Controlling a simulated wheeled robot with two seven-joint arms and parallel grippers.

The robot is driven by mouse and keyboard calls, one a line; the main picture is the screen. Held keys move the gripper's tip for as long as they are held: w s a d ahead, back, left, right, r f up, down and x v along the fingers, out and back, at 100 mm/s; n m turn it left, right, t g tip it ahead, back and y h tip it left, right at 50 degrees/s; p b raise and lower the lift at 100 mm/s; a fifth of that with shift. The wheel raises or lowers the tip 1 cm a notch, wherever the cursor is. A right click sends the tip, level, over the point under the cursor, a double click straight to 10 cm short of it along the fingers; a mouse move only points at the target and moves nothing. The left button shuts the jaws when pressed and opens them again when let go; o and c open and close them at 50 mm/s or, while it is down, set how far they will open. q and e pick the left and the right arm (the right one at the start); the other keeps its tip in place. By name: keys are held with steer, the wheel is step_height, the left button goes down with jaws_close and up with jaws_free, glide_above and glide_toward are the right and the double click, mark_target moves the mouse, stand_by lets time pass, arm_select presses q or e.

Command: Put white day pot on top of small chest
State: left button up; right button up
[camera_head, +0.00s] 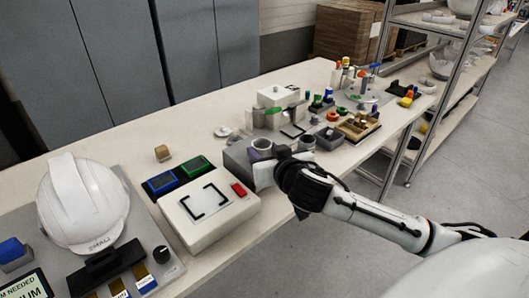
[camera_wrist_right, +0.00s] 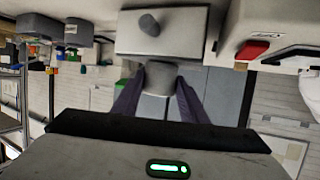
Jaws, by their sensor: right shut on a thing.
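My right gripper (camera_head: 266,168) reaches in from the right to the table's front edge, beside a grey block. In the right wrist view my fingers (camera_wrist_right: 160,92) are shut on a small greyish-white pot (camera_wrist_right: 160,76), partly hidden between them. I take this to be the white day pot; no label is readable. My left gripper is not in view.
A red block (camera_head: 239,189) lies on the white box. Blue (camera_head: 161,184) and green (camera_head: 195,167) trays are behind it. A white helmet (camera_head: 84,205) sits far left. Several small parts crowd the table beyond the gripper. Bare tabletop (camera_head: 128,147) shows at the back left.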

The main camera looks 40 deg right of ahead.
steer(key=shift+f, duration=0.2)
steer(key=o, duration=1)
steer(key=shift+r, duration=0.1)
steer(key=shift+s+r, duration=0.1)
steer(key=shift+r, duration=0.1)
arm_select(q)
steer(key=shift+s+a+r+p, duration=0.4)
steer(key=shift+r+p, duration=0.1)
steer(key=shift+p, duration=0.6)
arm_select(e)
steer(key=v, duration=1.1)
steer(key=shift+s+a+r, duration=0.1)
steer(key=shift+s+r, duration=0.05)
steer(key=shift+s, duration=0.2)
